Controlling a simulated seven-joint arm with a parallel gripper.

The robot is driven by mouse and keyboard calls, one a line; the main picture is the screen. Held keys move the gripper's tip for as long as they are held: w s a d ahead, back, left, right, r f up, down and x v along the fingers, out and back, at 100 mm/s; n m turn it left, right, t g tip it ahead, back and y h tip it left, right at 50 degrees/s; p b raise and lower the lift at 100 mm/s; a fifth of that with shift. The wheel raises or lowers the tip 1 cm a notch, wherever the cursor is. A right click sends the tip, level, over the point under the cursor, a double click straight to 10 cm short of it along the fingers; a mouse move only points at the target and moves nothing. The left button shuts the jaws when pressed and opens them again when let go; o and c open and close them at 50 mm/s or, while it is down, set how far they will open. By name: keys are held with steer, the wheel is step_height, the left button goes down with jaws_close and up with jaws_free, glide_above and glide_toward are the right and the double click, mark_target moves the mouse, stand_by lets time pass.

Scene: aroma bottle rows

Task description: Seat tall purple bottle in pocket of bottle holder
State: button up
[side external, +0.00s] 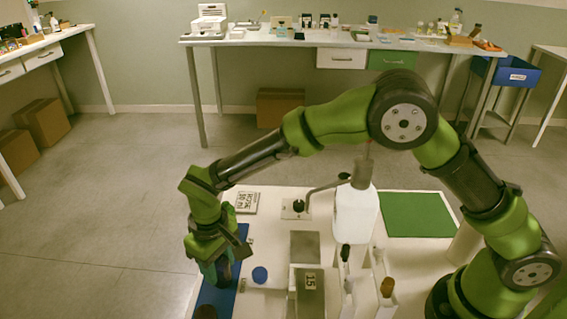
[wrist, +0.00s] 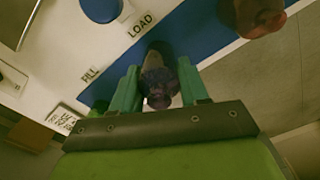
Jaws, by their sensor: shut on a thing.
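My gripper (wrist: 160,88) is shut on a dark purple bottle (wrist: 158,72), which sits between its two green fingers in the wrist view. In the side external view my gripper (side external: 216,268) is low over the blue strip (side external: 228,297) at the table's left edge. The bottle is mostly hidden there by the fingers, and I cannot tell whether its base touches the strip. I cannot clearly identify the bottle holder; narrow white holders (side external: 348,305) with dark- and brown-topped items stand right of centre, away from my gripper. Their pockets are too small to make out.
A reddish-brown round object (wrist: 255,14) stands on the blue strip near my gripper. A blue disc (side external: 260,274) lies to the right of the strip. A large white bottle (side external: 355,215) stands mid-table, with a green mat (side external: 418,214) behind right.

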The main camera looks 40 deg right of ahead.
steer(key=shift+r, duration=0.1)
steer(key=shift+c, duration=0.2)
step_height(320, 180, up, 12)
steer(key=f, duration=0.1)
steer(key=m, duration=0.3)
glide_above(304, 265)
steer(key=s+a, duration=0.2)
step_height(304, 265, down, 6)
steer(key=shift+w+f, duration=0.1)
steer(key=shift+f, duration=1.8)
